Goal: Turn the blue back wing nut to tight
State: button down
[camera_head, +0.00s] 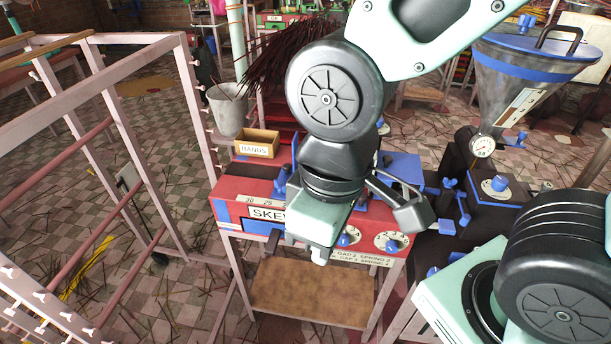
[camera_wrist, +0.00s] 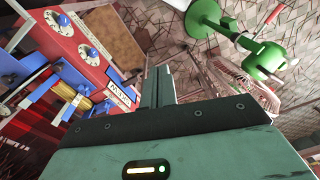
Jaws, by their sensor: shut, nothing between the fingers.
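Several blue knobs and wing-like parts show on the dark extruder at the right in the head view. One blue part (camera_head: 450,184) is at the extruder's left rear and another (camera_head: 463,218) is lower and nearer. I cannot tell for certain which is the back wing nut, or how tight it is. My gripper (camera_head: 320,256) hangs in front of the red skewer machine (camera_head: 226,195), left of these parts and apart from them. In the wrist view my gripper's fingers (camera_wrist: 157,85) are together and empty. The arm hides part of the red machine.
A steel hopper (camera_head: 518,85) with a blue lid stands over the extruder, with a gauge (camera_head: 482,146) below. A wooden bin (camera_head: 257,143) sits on the red machine. A pale rack (camera_head: 110,150) stands left. A green stand (camera_wrist: 265,58) shows in the wrist view.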

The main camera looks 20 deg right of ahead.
aim_at(281, 190)
jog(key=l+u, duration=0.15)
jog(key=u, duration=0.25)
jog(key=l+u, duration=0.1)
jog(key=u, duration=0.3)
jog(key=k+l+u, duration=0.1)
jog(key=u, duration=0.3)
jog(key=k+l+u, duration=0.1)
jog(key=u, duration=0.35)
